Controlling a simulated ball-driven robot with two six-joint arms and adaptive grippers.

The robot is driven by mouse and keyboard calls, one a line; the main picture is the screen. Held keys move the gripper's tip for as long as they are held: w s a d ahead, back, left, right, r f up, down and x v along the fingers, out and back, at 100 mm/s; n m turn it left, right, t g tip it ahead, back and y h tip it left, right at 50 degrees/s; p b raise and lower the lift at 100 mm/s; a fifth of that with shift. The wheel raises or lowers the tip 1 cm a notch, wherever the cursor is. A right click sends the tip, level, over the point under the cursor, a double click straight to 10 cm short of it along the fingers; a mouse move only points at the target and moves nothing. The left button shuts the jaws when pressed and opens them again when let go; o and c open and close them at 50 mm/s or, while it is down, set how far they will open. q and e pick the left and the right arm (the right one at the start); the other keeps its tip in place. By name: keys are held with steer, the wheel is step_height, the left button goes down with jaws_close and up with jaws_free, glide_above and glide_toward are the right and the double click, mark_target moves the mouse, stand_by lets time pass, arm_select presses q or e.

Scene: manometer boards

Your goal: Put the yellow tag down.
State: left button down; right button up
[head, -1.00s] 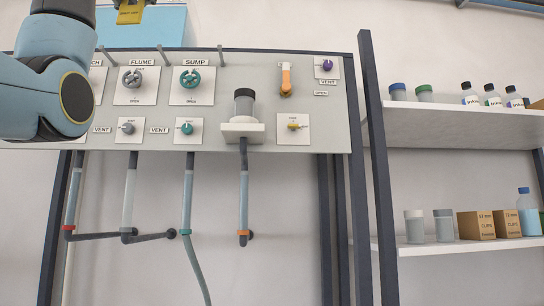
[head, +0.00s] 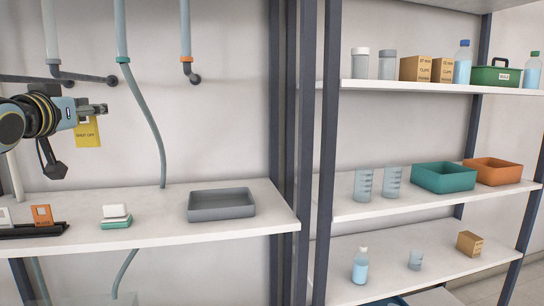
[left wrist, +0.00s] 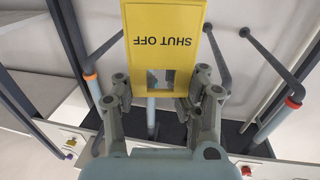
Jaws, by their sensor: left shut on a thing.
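The yellow tag (head: 88,135), lettered "SHUT OFF", hangs from my left gripper (head: 98,109) in the head view, above the lower shelf and clear of it. In the left wrist view the tag (left wrist: 172,38) is upside down between the fingers of my left gripper (left wrist: 168,82), which are shut on its slotted end. My right gripper is in neither view now.
The shelf (head: 165,228) below holds a grey tray (head: 221,204), a white and green block (head: 115,216) and a dark rack with an orange tag (head: 42,215). Bare shelf lies between block and tray. A hose (head: 147,125) hangs behind. Shelving with bins stands right.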

arm_select(q)
steer(key=s+d+f+m+h+b, duration=0.25)
steer(key=s+f, duration=0.25)
steer(key=f, duration=0.5)
steer(key=s+d+f+m+g+h+b, duration=0.1)
steer(key=s+d+f+h, duration=0.3)
steer(key=f, duration=0.6)
steer(key=s+d+f+m+h+b, duration=0.25)
steer(key=s+f, duration=0.35)
steer(key=f, duration=0.4)
steer(key=s+d+f+g+h+b, duration=0.1)
steer(key=s+d, duration=0.5)
steer(key=s, duration=0.1)
step_height(320, 180, up, 10)
steer(key=shift+w+d+r+m, duration=0.15)
steer(key=shift+w+d+m, duration=0.15)
steer(key=shift+w+d, duration=0.05)
